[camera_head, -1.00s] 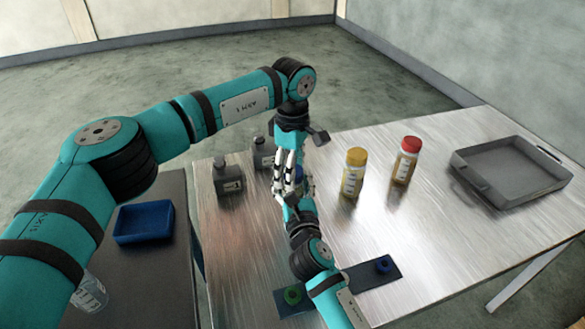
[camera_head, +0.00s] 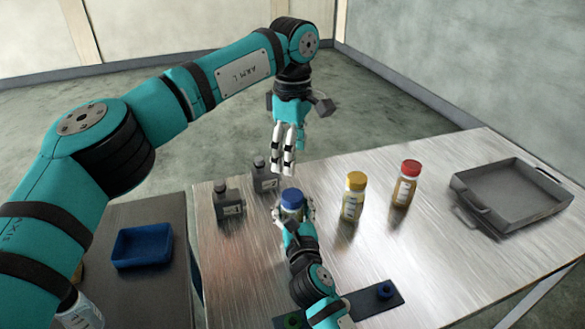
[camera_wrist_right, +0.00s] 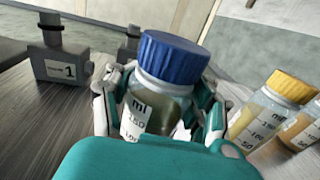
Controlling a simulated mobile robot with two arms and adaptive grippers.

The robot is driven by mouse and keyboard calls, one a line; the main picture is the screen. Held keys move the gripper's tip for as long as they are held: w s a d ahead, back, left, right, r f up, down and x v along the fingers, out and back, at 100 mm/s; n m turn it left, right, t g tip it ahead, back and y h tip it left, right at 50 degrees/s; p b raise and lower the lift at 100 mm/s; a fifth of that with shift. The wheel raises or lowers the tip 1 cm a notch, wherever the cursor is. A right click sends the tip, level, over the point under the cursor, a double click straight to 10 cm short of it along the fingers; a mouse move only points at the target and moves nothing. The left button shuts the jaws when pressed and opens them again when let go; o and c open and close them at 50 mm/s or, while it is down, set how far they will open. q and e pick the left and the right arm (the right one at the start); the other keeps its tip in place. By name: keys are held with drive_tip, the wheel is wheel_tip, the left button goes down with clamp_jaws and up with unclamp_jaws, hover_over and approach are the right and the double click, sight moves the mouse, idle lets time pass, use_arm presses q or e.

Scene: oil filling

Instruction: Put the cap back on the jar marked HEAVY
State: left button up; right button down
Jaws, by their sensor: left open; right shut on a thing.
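A jar (camera_wrist_right: 146,116) with a blue cap (camera_wrist_right: 172,57) on top stands upright between the fingers of my right gripper (camera_wrist_right: 162,108). In the head view, my right gripper (camera_head: 293,214) is shut around this jar, and the blue cap (camera_head: 292,198) shows above the fingers. My left gripper (camera_head: 283,172) is open and empty, pointing down just above the cap and apart from it. A yellow-capped jar (camera_head: 351,207) and a red-capped jar (camera_head: 404,190) stand to the right. I cannot read the word HEAVY on any jar.
Two grey containers (camera_head: 229,205) (camera_head: 264,179) stand left of the held jar. A grey tray (camera_head: 472,212) is at the right. Dark strips with a blue ring (camera_head: 385,290) and a green ring (camera_head: 293,320) lie in front. A blue bin (camera_head: 143,261) and clear jar (camera_head: 80,314) are on the side table.

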use_arm(q)
drive_tip(key=shift+r, duration=0.4)
use_arm(e)
drive_tip(key=shift+c, duration=1.8)
unclamp_jaws()
drive_tip(key=s, duration=0.4)
drive_tip(key=s+d, duration=0.1)
drive_tip(key=s, duration=0.3)
drive_tip(key=s+d, duration=0.1)
drive_tip(key=s, duration=0.2)
drive_tip(key=shift+s, duration=0.4)
